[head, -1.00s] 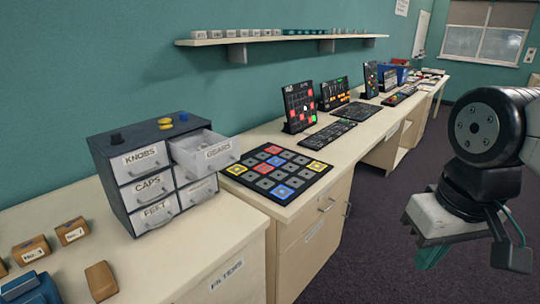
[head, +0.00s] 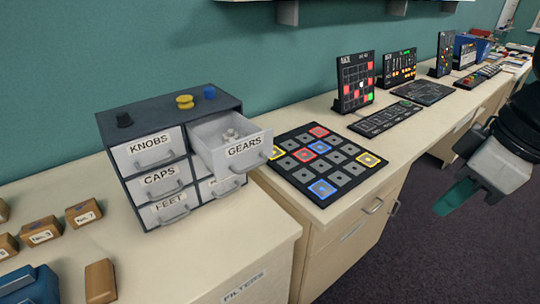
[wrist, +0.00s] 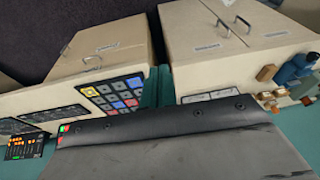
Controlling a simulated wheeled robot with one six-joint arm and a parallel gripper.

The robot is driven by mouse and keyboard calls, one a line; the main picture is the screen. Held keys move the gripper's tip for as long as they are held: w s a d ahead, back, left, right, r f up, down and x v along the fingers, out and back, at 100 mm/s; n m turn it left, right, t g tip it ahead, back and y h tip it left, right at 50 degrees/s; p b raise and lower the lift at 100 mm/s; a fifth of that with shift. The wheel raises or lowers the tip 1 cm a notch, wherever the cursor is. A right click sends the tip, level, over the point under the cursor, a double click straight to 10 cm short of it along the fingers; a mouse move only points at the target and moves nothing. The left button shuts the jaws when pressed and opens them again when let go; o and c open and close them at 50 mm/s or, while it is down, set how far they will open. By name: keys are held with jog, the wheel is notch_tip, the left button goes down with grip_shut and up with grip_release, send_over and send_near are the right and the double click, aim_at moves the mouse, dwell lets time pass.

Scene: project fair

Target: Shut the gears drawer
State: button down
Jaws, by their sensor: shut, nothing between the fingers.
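The gears drawer (head: 243,150) is the upper right drawer of a small dark grey cabinet (head: 160,112) in the head view. It is pulled well out, with small pale pieces (head: 231,134) inside. Its labelled front and handle face right and toward me. The other drawers look closed; the one below it is partly hidden. My gripper (head: 456,198), with teal fingers, is at the right of the head view, well apart from the drawer. It is shut and empty. I cannot make out the drawer in the wrist view.
A black board of coloured squares (head: 325,165) lies right of the cabinet, with panels farther along the bench. Small wooden blocks (head: 83,213) and a blue object (head: 30,286) lie at the left. A shelf is above. Dark floor (head: 420,255) is open at the right.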

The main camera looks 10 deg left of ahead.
jog(key=w+a+r+n+g+y, duration=0.1)
jog(key=w+a+r+n+y, duration=0.15)
jog(key=a+n, duration=0.6)
jog(key=w+a+r+n+y, duration=0.2)
jog(key=w+a+r+n, duration=0.1)
jog(key=a+n, duration=0.6)
jog(key=w+a+r+x, duration=0.1)
jog(key=w+a+x, duration=0.1)
jog(key=x, duration=1.1)
jog(key=shift+m, duration=0.35)
jog(key=shift+r+h, duration=0.15)
jog(key=shift+h, duration=0.1)
